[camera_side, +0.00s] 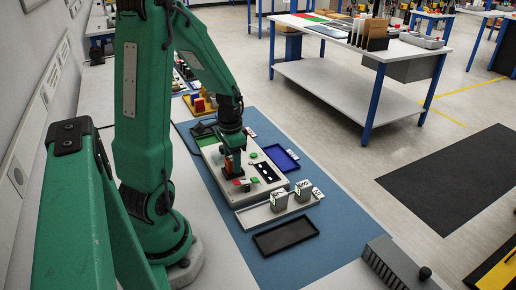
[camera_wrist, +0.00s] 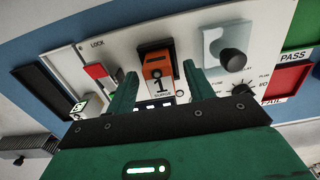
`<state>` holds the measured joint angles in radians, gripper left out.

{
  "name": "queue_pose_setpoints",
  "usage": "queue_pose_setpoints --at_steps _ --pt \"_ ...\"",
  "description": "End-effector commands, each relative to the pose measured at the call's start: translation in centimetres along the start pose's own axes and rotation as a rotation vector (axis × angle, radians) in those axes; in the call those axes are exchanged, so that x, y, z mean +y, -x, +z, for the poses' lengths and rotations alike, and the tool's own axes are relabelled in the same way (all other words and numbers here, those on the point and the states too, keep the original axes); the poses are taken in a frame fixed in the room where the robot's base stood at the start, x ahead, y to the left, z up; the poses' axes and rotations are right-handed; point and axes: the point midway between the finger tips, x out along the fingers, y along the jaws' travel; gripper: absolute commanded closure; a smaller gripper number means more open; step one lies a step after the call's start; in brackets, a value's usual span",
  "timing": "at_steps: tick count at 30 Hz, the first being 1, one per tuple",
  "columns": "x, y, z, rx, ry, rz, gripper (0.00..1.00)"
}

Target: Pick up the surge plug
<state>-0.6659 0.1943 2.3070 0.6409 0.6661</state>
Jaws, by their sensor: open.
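The surge plug (camera_wrist: 158,72) is an orange block with a white label reading "1 SURGE". It stands at a dark slot in the light panel (camera_wrist: 110,55), and how deep it sits is hard to tell. In the wrist view my gripper (camera_wrist: 160,69) is open, with one green finger on each side of the plug and gaps visible between. In the side view my gripper (camera_side: 231,165) is low over the panel (camera_side: 215,158), and the plug is mostly hidden there.
A red switch (camera_wrist: 98,71) marked LOCK is left of the plug, and a black knob (camera_wrist: 232,60) is right. Beside the panel are a blue tray (camera_side: 291,152), a white tray (camera_side: 255,218) with grey blocks, and an empty black tray (camera_side: 287,235).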

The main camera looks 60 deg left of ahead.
Motion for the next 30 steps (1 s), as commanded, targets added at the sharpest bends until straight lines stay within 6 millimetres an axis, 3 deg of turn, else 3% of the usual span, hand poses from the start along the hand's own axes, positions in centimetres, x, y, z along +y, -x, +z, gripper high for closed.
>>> queue_pose_setpoints --at_steps 19,26,30 --pt "0.0 -0.67 0.0 0.001 0.0 -0.001 0.47" --pt "0.0 -0.66 0.0 0.001 0.0 -0.001 0.92" --pt "0.0 -0.66 -0.01 0.001 0.0 -0.001 0.96"
